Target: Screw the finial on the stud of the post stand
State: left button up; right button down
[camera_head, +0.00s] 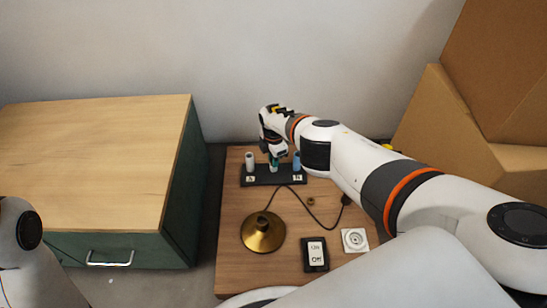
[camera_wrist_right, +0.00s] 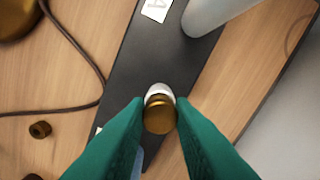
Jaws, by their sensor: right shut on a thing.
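The post stand is a black bar (camera_head: 262,181) at the back of the table, with labels A and B. It also shows as the dark diagonal bar in the right wrist view (camera_wrist_right: 125,60). My right gripper (camera_head: 274,162) reaches down at its middle, between the two end posts. In the right wrist view my right gripper (camera_wrist_right: 161,108) has its green fingers shut on the brass round finial (camera_wrist_right: 160,116). A whitish round end (camera_wrist_right: 157,89) shows just beyond the finial; the contact between them and the stud itself are hidden. My left gripper is out of view.
A pale post (camera_head: 249,161) and a blue post (camera_head: 297,160) flank the gripper. In front are a brass lamp base (camera_head: 263,232) with a cord, a small brass ring (camera_head: 310,201), a black switch box (camera_head: 315,254) and a white socket (camera_head: 355,240). Boxes stand right.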

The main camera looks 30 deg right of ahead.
jog(key=m, duration=0.2)
jog(key=shift+m, duration=0.7)
jog(key=c, duration=1.2)
grip_release()
jog(key=shift+o, duration=0.2)
